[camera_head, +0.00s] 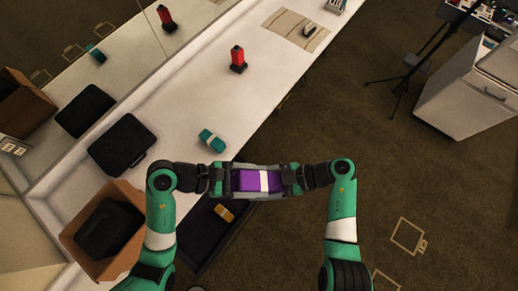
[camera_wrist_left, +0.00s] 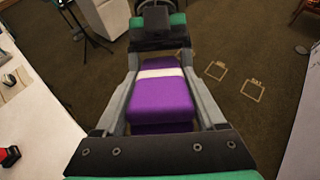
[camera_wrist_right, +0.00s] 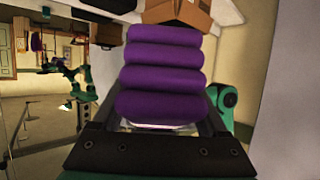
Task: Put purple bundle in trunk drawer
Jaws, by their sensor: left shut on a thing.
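The purple bundle (camera_head: 246,181), with a white band, is held level in the air between my two facing grippers. My left gripper (camera_head: 256,181) is shut on it. In the left wrist view the bundle (camera_wrist_left: 162,100) lies between the two fingers. My right gripper (camera_head: 280,181) faces it from the other side. In the right wrist view the bundle's stacked rolls (camera_wrist_right: 160,80) are between its fingers; whether they grip is unclear. A dark open drawer (camera_head: 200,240), seemingly the trunk drawer, is below and left of the bundle, partly behind my left arm. A yellow bundle (camera_head: 224,213) lies in it.
The white counter (camera_head: 185,110) holds a teal bundle (camera_head: 212,140), a red-and-black object (camera_head: 238,60), a black case (camera_head: 122,143) and a cardboard box (camera_head: 70,240) with a dark item inside. A mirror runs along the back.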

